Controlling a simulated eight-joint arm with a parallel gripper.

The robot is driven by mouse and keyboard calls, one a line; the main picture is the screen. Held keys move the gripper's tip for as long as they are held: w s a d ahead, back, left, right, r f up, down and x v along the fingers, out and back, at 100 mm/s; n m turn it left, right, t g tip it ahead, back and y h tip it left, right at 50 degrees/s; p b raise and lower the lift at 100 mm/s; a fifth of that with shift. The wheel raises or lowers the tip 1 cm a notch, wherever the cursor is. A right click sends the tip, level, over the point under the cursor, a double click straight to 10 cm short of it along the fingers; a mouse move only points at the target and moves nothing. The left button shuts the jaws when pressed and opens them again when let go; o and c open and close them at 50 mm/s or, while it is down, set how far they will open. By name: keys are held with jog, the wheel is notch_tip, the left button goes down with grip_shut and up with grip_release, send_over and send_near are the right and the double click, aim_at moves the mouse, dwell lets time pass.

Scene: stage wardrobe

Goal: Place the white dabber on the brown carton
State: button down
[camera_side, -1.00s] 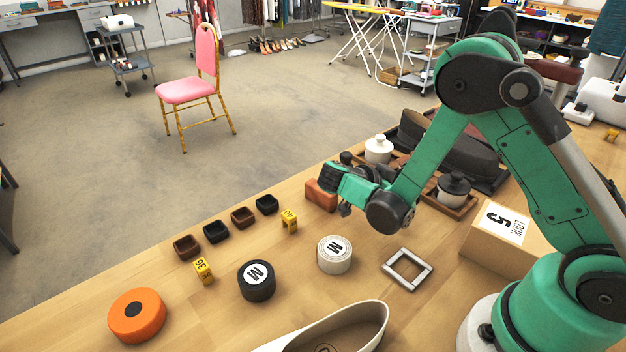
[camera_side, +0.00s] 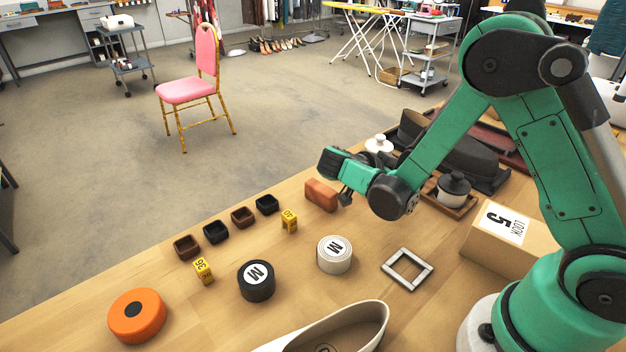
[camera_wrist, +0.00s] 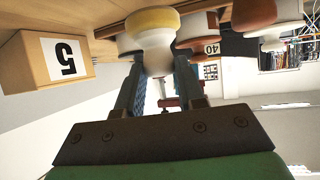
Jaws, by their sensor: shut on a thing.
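The white dabber (camera_wrist: 155,42), a white body with a yellowish round end, sits between the fingertips of my gripper (camera_wrist: 157,75) in the wrist view. The gripper is shut on it. In the side view my gripper (camera_side: 340,175) is over the far edge of the table, and the held dabber cannot be made out there. The brown carton (camera_side: 482,242), with a white label reading LOOK 5 on top, stands near my base, well to the right of the gripper. The carton also shows at the left of the wrist view (camera_wrist: 22,58).
A reddish block (camera_side: 321,195) lies below the gripper.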

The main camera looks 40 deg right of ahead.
notch_tip(320, 180, up, 17)
jog(key=w+a+f+n+t+y, duration=0.35)
jog(key=a+f+n+t, duration=0.2)
jog(key=n+t, duration=0.55)
jog(key=w+a+r+n+t+y, duration=0.1)
jog(key=w+a+n+t+y, duration=0.1)
jog(key=a+n+t+y, duration=0.4)
notch_tip(320, 180, up, 13)
jog(key=m+g+h, duration=1)
jog(key=m+g, duration=0.7)
send_over(492, 207)
notch_tip(492, 207, down, 19)
jog(key=shift+a+f, duration=0.1)
jog(key=shift+f, duration=0.1)
